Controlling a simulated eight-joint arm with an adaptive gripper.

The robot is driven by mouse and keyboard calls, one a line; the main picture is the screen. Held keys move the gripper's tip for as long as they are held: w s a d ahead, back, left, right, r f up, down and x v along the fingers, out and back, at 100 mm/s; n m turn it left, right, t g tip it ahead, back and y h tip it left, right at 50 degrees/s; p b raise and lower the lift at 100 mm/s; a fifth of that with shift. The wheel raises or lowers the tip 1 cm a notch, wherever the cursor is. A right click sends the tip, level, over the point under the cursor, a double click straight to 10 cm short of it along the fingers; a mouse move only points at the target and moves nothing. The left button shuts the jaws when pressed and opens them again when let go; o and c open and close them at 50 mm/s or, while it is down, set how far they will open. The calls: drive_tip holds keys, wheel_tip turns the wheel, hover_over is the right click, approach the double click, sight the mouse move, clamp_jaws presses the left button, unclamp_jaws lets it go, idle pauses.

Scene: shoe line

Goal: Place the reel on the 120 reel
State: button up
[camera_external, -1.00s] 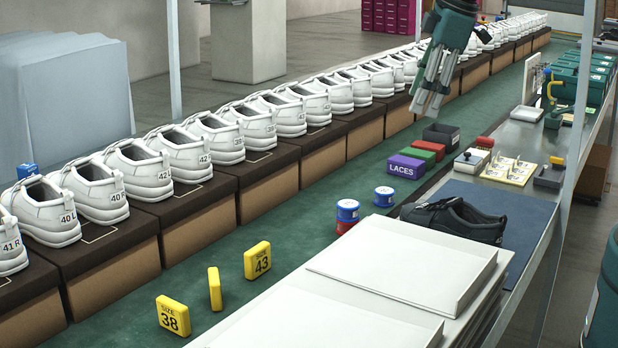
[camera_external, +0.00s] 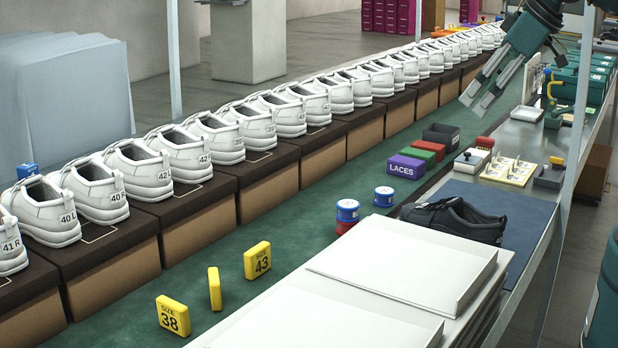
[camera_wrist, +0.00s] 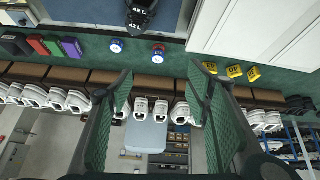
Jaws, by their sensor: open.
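A blue reel with a white label (camera_external: 384,197) stands alone on the green belt. It also shows in the wrist view (camera_wrist: 117,46). To its left in the external view, another blue reel (camera_external: 347,210) sits on top of a red reel (camera_external: 345,228); this stack shows in the wrist view (camera_wrist: 158,51). I cannot read which is the 120 reel. My gripper (camera_external: 478,98) is open and empty, high above the far part of the belt, well apart from the reels. In the wrist view its two fingers (camera_wrist: 160,78) are spread wide.
A black shoe (camera_external: 455,220) lies on the blue mat behind white trays (camera_external: 400,262). Yellow size blocks (camera_external: 257,261) stand left of the stack. A purple LACES box (camera_external: 406,167) and other boxes lie beyond the reels. White shoes on brown boxes line the belt's left side.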

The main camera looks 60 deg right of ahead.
drive_tip(key=shift+s+f+m+t, duration=0.15)
drive_tip(key=shift+s+m, duration=0.15)
drive_tip(key=shift+s, duration=0.25)
drive_tip(key=shift+s+f+m+t, duration=0.15)
drive_tip(key=shift+s+m, duration=0.15)
drive_tip(key=shift+s, duration=0.25)
idle(0.6)
